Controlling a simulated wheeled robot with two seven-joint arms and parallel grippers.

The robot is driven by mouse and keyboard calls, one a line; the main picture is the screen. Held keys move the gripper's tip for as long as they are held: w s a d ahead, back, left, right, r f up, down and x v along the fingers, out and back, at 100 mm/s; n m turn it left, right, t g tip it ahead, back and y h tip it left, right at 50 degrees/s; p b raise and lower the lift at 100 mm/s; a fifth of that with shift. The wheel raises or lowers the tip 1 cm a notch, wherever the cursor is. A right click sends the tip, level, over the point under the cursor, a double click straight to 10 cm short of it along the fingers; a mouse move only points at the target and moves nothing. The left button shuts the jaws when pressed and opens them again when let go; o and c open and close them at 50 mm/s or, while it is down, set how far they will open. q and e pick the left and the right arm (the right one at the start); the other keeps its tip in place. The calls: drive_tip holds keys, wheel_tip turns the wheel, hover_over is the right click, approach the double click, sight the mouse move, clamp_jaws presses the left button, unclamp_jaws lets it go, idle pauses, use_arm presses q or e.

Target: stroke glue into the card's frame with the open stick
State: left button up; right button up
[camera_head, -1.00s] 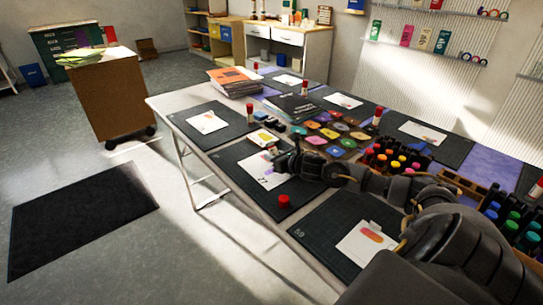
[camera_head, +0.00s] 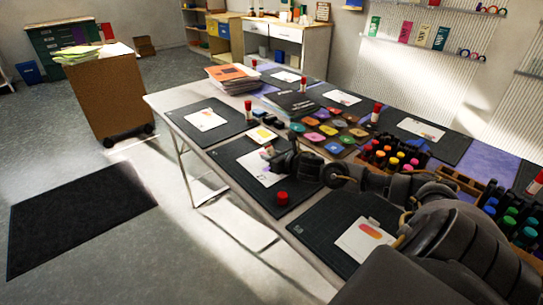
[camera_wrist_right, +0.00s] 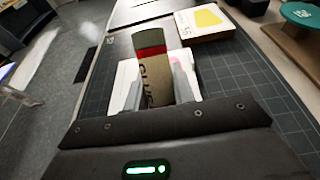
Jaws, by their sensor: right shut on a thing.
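My right gripper (camera_head: 277,160) is shut on the glue stick (camera_head: 268,151), above the card (camera_head: 258,170) on a dark cutting mat (camera_head: 239,170). In the right wrist view the glue stick (camera_wrist_right: 153,72) stands between the two fingers (camera_wrist_right: 158,84), with a brown lettered body, a red band and a grey-green end. The white card (camera_wrist_right: 125,78) lies behind and below it, largely covered by stick and fingers. The card's frame and any contact with the glue are hidden. A red cap (camera_head: 282,198) stands on the mat's near edge. My left gripper is out of view.
A white box with a yellow mark (camera_head: 262,136) lies at the mat's far edge; it also shows in the wrist view (camera_wrist_right: 205,22). Colored discs (camera_head: 328,130) and marker holders (camera_head: 395,160) stand right of it. Another mat with a card (camera_head: 364,240) lies nearer.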

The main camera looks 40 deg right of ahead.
sight(263, 171)
drive_tip(key=shift+a, duration=0.1)
drive_tip(key=shift+a, duration=0.7)
drive_tip(key=shift+a, duration=0.15)
drive_tip(key=shift+w+a, duration=0.1)
drive_tip(key=shift+a, duration=0.5)
drive_tip(key=shift+a, duration=0.1)
drive_tip(key=shift+a+b, duration=0.35)
drive_tip(key=shift+a, duration=0.3)
drive_tip(key=shift+s, duration=0.6)
